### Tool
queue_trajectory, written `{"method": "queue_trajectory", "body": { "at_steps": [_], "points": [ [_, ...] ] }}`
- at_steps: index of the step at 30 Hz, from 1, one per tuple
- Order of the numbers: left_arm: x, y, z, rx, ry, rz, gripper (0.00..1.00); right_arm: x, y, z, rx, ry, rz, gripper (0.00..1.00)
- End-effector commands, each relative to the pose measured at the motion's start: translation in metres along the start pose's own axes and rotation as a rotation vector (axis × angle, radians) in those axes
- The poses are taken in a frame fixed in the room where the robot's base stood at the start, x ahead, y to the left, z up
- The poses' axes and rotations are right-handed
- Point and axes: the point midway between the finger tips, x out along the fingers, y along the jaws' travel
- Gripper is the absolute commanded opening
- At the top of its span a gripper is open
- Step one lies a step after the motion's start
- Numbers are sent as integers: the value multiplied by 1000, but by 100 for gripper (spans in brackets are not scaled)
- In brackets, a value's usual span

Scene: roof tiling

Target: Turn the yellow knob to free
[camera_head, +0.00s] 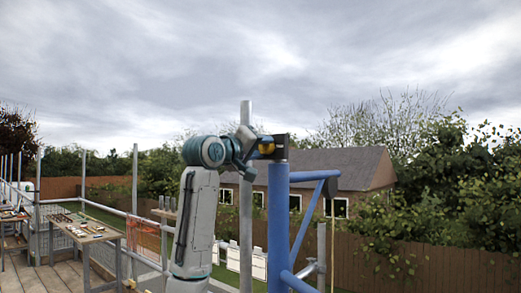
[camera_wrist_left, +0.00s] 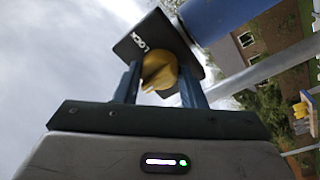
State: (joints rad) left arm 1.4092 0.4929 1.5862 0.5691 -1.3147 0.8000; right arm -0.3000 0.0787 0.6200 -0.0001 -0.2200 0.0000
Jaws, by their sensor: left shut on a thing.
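The yellow knob (camera_head: 267,147) sits on a dark plate (camera_head: 281,147) at the top of a blue post (camera_head: 278,220). In the left wrist view the knob (camera_wrist_left: 160,69) stands out from the plate (camera_wrist_left: 146,38), which bears the white word LOCK beside it. My left gripper (camera_wrist_left: 159,78) is shut on the knob, one finger on each side. My left arm reaches in to it from the left in the head view. The fingertips partly hide the knob's sides, and I cannot tell which mark it points to. My right gripper is not in view.
A grey scaffold pole (camera_head: 246,200) stands close by my left forearm. A blue diagonal brace (camera_head: 308,222) joins the post on the right. A table with small items (camera_head: 85,226) stands at the left on the deck. A wooden fence (camera_head: 430,265) and a brick house (camera_head: 355,180) lie behind.

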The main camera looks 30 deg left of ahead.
Motion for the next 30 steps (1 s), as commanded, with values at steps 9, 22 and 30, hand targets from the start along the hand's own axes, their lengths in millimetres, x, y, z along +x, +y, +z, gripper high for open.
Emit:
{"method": "queue_trajectory", "body": {
  "at_steps": [9, 22, 30],
  "points": [
    [0, 0, 0, -1, 0, 1, 48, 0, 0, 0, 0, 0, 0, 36],
    [-7, -1, 1, 2, 1, 2, 58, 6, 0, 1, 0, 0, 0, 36],
    [-57, -4, 3, 2, 4, 3, 58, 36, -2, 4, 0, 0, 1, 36]
  ]
}}
